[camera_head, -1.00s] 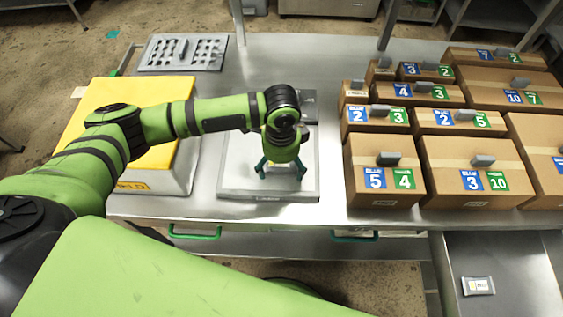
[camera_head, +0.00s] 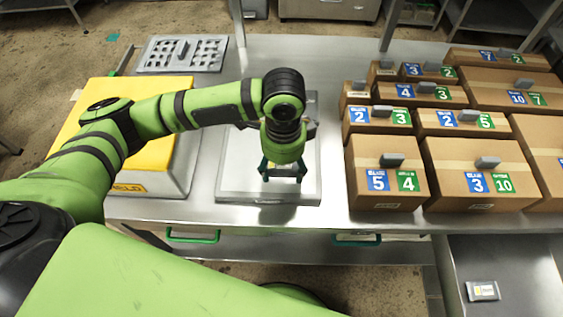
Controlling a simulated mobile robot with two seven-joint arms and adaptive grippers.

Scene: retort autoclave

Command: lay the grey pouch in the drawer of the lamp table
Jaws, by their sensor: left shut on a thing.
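My left gripper (camera_head: 283,174) points down over the pale framed panel (camera_head: 236,165) in the middle of the metal table. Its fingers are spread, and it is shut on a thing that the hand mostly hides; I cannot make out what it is. A small grey packet with a pale label (camera_head: 482,291) lies flat in an open metal drawer (camera_head: 535,270) at the lower right, apart from the gripper. I cannot tell whether this packet is the grey pouch. No lamp is clearly visible. My right gripper is not in view.
Several labelled cardboard boxes (camera_head: 480,155) fill the table's right side. A yellow-topped case (camera_head: 170,158) stands left, partly behind my left arm. A grey slotted tray (camera_head: 183,53) lies at the back left. Green handles (camera_head: 193,235) show along the table's front.

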